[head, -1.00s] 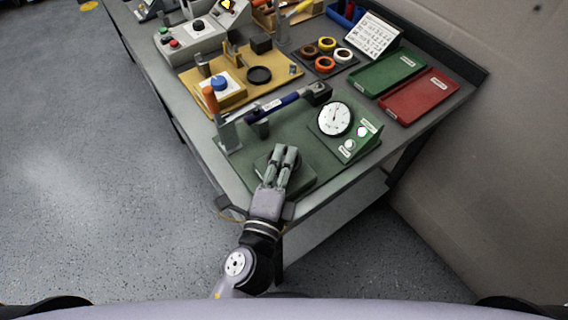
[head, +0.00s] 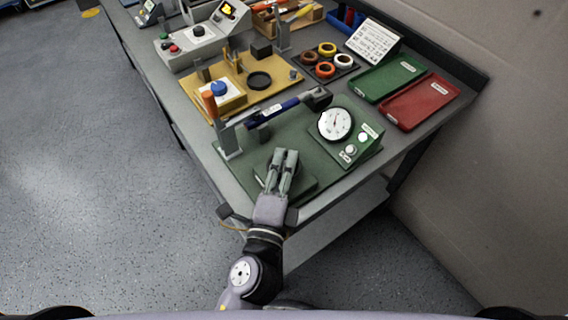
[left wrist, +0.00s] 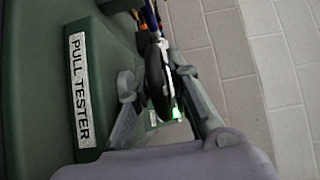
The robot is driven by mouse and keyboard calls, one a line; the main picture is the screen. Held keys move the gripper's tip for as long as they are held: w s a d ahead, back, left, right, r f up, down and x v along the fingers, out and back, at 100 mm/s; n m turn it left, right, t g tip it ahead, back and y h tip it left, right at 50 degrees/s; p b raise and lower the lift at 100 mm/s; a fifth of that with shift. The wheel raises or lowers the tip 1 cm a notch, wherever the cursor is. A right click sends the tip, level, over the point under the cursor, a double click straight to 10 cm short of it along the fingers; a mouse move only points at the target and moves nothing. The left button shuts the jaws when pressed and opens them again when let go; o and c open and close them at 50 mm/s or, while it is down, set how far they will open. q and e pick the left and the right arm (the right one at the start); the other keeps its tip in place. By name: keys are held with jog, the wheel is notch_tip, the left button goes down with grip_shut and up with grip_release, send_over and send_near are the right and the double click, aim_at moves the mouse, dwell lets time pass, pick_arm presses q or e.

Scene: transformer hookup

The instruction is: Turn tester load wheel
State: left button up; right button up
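The green pull tester (head: 318,165) stands at the near corner of the bench, with a round white dial (head: 335,124) on its raised housing. Its label (left wrist: 80,90) reads "PULL TESTER" in the left wrist view. A dark load wheel (left wrist: 156,82) shows nearly edge-on in that view, between the fingers of my left gripper (left wrist: 156,90). The fingers lie close against both sides of it and look shut on it. In the head view my left gripper (head: 283,158) points away from me over the tester's near block, and it hides the wheel. My right gripper is not in view.
Green (head: 388,80) and red (head: 420,100) trays lie to the right. Tape rings (head: 323,68) and a yellow board (head: 240,85) are farther back. A wall closes the right side.

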pick_arm(q)
jog(key=shift+s, duration=0.1)
jog(key=v, duration=1.2)
jog(key=shift+o, duration=0.2)
